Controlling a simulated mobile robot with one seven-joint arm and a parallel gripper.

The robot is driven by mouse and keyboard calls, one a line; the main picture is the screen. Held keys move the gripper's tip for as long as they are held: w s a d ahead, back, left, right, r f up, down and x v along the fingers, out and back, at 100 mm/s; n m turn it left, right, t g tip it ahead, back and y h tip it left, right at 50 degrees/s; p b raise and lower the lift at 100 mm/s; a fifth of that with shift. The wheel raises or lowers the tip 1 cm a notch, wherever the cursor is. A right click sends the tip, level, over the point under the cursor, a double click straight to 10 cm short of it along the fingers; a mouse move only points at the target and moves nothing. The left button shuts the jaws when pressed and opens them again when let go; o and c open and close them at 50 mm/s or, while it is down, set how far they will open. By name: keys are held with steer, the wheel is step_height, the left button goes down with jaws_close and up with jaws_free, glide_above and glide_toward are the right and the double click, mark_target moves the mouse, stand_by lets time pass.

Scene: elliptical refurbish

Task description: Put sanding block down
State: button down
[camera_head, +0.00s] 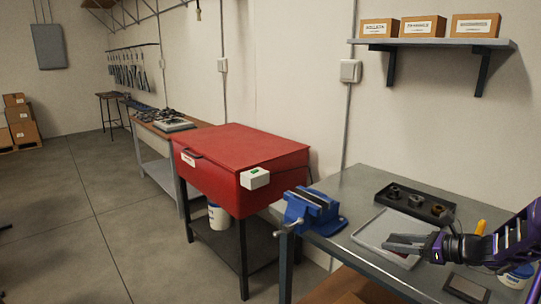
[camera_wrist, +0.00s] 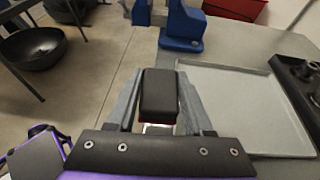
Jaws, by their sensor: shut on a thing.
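The sanding block (camera_wrist: 159,92) is a small black block with a red lower part, held between the fingers of my gripper (camera_wrist: 160,76) in the wrist view. In the head view my gripper (camera_head: 396,242) is over the workbench (camera_head: 352,193), at the light grey tray (camera_head: 366,231). A bit of red shows just under the fingers there; most of the block is hidden. In the wrist view the tray (camera_wrist: 235,88) lies to the right of the block. I cannot tell whether the block touches anything below.
A blue vise (camera_head: 312,209) is on the bench's left end. A black tray of dark parts (camera_head: 413,204) lies behind the grey tray. A flat grey-brown block (camera_head: 467,288) is at the front edge.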

steer(key=s+a+f+m+t+h, duration=0.1)
steer(key=s+a+f, duration=0.2)
steer(key=a, duration=0.6)
steer(key=s+a+f+m+t+h, duration=0.1)
steer(key=s+a+f+m+h, duration=0.1)
steer(key=a, duration=0.8)
steer(key=shift+s+f+p, duration=0.45)
steer(key=shift+s+f, duration=0.25)
steer(key=shift+f, duration=0.7)
steer(key=shift+d, duration=0.15)
